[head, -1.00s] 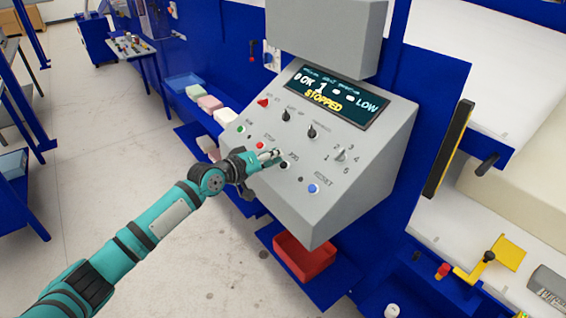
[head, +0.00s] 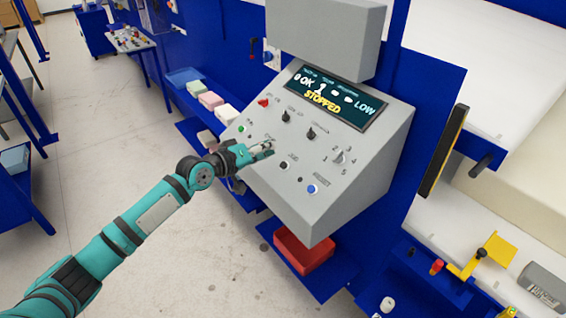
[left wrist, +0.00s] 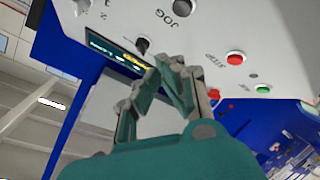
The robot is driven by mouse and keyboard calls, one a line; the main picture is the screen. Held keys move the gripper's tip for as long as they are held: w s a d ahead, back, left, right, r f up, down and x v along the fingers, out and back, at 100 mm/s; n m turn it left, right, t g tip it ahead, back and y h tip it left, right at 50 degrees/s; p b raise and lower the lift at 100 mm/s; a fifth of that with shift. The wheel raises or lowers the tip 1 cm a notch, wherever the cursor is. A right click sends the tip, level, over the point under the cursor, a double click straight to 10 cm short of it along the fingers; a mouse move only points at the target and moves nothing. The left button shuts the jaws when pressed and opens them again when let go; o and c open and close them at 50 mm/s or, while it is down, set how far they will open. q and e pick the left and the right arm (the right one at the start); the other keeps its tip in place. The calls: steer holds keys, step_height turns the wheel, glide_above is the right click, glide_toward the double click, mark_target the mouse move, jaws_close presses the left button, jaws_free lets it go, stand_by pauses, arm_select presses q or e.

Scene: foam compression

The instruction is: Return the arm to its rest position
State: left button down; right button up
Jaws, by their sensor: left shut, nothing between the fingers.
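My left arm reaches in from the left in the head view. Its gripper (head: 266,150) is shut and empty, close in front of the lower left part of the grey control panel (head: 340,205). The gripper also shows in the left wrist view (left wrist: 165,75), with its fingertips together. The panel's display (head: 335,95) reads "STOPPED". The black jog button (head: 282,166) and the blue reset button (head: 313,189) are apart from the fingers. The red stop button (left wrist: 235,58) shows in the left wrist view. My right gripper is in neither view.
A red bin (head: 304,250) stands on a blue shelf below the panel. A yellow clamp (head: 490,252) is at the right. The floor (head: 110,150) on the left is clear.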

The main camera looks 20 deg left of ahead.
arm_select(q)
steer(key=s+d+f+m+g+y, duration=0.1)
steer(key=s+d+f+m+g, duration=0.3)
steer(key=s+f, duration=0.55)
steer(key=s+d+f+m+g+y, duration=0.15)
steer(key=s+d+f, duration=0.45)
steer(key=s, duration=0.6)
steer(key=s+a+f+g+y, duration=0.15)
steer(key=s+a, duration=0.35)
steer(key=s, duration=0.5)
steer(key=s+a+f+g+y, duration=0.1)
steer(key=s+a+g+y, duration=0.25)
steer(key=s, duration=0.65)
step_height(320, 180, down, 29)
steer(key=s+m+b, duration=0.1)
steer(key=b, duration=0.4)
steer(key=s+a+f+g+b, duration=0.1)
steer(key=s+a+f+b, duration=0.1)
steer(key=s+f, duration=0.6)
steer(key=s+a+f+g+b, duration=0.1)
steer(key=s+f+b, duration=0.1)
steer(key=s+f, duration=0.7)
step_height(320, 180, down, 6)
steer(key=shift+s+a+b, duration=0.25)
steer(key=shift+a+b, duration=0.1)
steer(key=shift+b, duration=0.05)
